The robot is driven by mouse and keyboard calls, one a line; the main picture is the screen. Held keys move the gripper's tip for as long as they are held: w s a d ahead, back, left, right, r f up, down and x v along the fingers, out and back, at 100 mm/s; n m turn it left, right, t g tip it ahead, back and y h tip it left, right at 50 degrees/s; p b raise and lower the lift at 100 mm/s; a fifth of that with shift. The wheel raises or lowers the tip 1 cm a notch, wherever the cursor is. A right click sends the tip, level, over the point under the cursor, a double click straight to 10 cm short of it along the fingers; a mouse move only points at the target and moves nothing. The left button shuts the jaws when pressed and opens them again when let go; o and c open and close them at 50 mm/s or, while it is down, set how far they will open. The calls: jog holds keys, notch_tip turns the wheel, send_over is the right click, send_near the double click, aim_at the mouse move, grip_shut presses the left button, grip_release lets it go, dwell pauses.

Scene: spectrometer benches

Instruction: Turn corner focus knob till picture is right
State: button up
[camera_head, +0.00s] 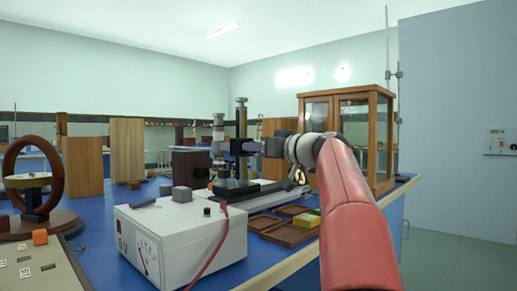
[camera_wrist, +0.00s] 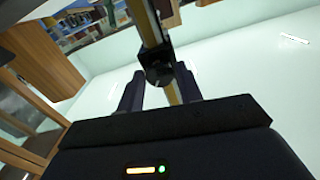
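In the wrist view a dark round knob (camera_wrist: 158,73) sits on a dark upright column (camera_wrist: 149,25) with a brass-coloured strip. The two fingers of my gripper (camera_wrist: 159,88) stand apart, one on each side of the knob. Contact with the knob is not clear. In the head view my gripper (camera_head: 241,147) reaches left to the upright column (camera_head: 241,115) of the bench instrument, and the knob is hidden there. No picture or screen readout of the instrument is visible.
A white power supply box (camera_head: 183,242) with a red lead stands on the blue bench in front. Wooden trays (camera_head: 283,233) lie to its right. A glass-fronted wooden cabinet (camera_head: 382,140) stands behind my arm. A large wooden ring (camera_head: 12,190) stands at left.

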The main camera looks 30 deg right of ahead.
jog(key=c, duration=0.6)
jog(key=shift+o, duration=0.2)
jog(key=shift+m, duration=0.4)
jog(key=shift+m+p, duration=2.75)
jog(key=shift+m, duration=4.75)
jog(key=o, duration=1)
